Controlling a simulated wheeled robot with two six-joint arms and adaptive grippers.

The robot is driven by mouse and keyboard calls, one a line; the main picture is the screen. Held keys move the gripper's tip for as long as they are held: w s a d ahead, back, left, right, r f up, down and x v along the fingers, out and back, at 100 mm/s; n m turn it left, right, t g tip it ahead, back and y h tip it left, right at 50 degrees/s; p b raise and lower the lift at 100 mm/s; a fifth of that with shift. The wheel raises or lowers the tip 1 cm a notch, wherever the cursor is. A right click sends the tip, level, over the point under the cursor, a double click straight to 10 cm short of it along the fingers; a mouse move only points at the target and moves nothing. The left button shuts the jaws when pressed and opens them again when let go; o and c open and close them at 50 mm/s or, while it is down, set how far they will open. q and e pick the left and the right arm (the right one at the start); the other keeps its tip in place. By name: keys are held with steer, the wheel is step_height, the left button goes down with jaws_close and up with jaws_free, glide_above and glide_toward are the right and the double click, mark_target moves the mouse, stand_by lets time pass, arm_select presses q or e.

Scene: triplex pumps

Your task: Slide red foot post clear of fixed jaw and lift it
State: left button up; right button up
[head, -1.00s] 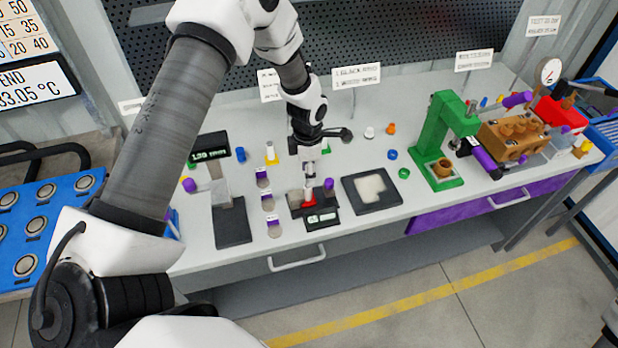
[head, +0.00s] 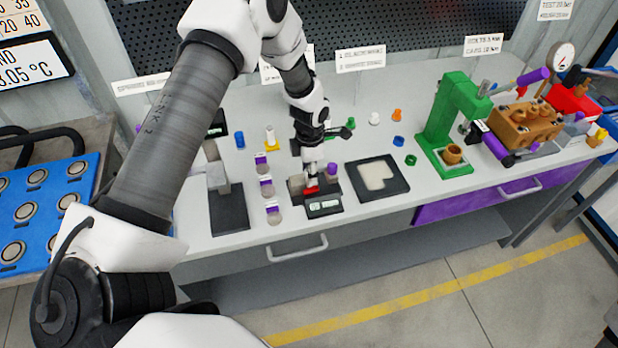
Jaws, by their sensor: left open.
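A small red part (head: 312,189), which I take for the red foot post, sits low in a small dark fixture with a display (head: 324,207) on the bench, in front of the boards. A grey block (head: 296,183) stands at the fixture's left, probably the fixed jaw. A purple knob (head: 332,169) is at its right. My left gripper (head: 310,180) points down just above the red part, its jaws open. The fingertips are small and partly merge with the fixture. I cannot tell whether they touch the red part. My right gripper is not in view.
A black tray with a pale insert (head: 397,186) lies right of the fixture. A green press (head: 452,120) and a brown pump block (head: 525,125) stand further right.

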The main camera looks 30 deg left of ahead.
arm_select(q)
steer(key=shift+c, duration=0.4)
jaws_close()
steer(key=shift+w+d, duration=0.15)
steer(key=shift+w+d+b, duration=0.3)
steer(key=shift+w+d, duration=0.25)
steer(key=shift+w, duration=0.05)
steer(key=shift+r, duration=0.1)
step_height(320, 180, up, 7)
steer(key=p, duration=0.6)
